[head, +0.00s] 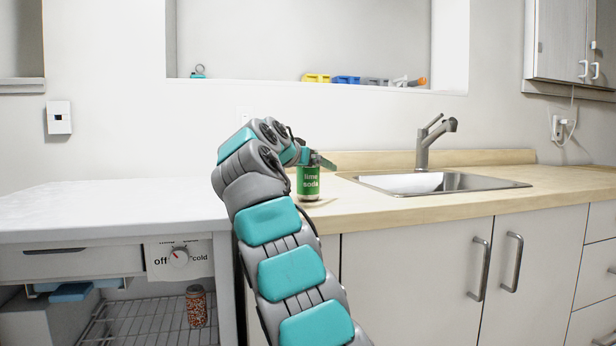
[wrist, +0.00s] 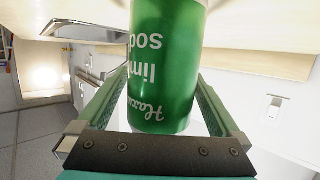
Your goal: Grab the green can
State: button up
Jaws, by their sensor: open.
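The green can (head: 309,186), labelled lime soda, stands upright on the wooden counter near its left end. My gripper (head: 318,159) is at the upper part of the can, and my arm hides some of its left side. In the wrist view the can (wrist: 165,50) fills the middle and its label appears upside down. The fingers of my gripper (wrist: 163,84) are open, one on each side of the can. I cannot tell whether either finger touches it.
A sink (head: 430,182) with a faucet (head: 434,142) is to the right of the can. A white surface (head: 110,205) lies to the left. Small coloured items, including a blue one (head: 346,80), sit on the ledge behind. The counter between can and sink is clear.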

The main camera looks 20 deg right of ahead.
grip_shut()
dwell(0.8)
